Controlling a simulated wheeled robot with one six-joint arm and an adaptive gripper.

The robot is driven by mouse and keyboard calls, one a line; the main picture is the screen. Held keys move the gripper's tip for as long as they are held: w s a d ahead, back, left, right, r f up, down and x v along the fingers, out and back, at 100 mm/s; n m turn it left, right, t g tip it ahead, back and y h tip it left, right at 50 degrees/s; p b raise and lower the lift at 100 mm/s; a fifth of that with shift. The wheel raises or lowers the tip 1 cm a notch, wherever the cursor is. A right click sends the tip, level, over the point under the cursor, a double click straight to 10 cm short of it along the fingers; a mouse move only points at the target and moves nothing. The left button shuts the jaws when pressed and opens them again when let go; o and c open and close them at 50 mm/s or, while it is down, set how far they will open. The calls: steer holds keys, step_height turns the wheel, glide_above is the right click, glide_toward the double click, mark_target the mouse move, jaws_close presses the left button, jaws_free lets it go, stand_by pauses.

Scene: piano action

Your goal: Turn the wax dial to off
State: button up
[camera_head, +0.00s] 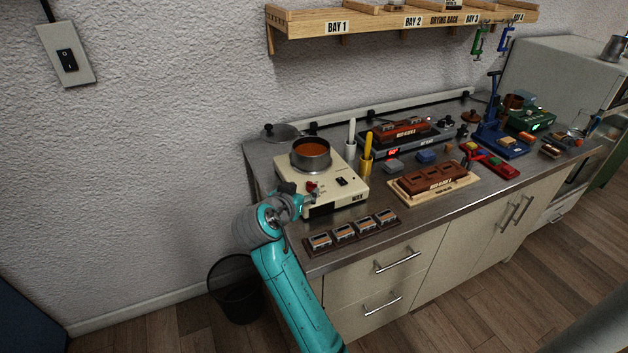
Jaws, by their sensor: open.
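The wax heater (341,204) is a cream box at the left end of the metal counter. A pot of orange-brown wax (311,153) sits on top of it. The wax dial (312,186) is a small red knob on the heater's sloped front, left of a black switch. Its pointer setting is too small to read. My gripper (308,199) is open at the heater's front left, close to the dial. I cannot tell whether it touches the dial. My teal arm comes up from below and hides the counter's front left corner.
A dark tray (366,238) with several small blocks lies in front of the heater. A white and a yellow stick (367,152) stand in holders to its right. A brown mould on a wooden board (411,193) lies further right. A black bin (237,296) stands on the floor.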

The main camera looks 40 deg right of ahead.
mark_target(312, 184)
steer(key=x, duration=0.8)
steer(key=shift+d+f, duration=0.1)
steer(key=shift+c, duration=0.3)
jaws_close()
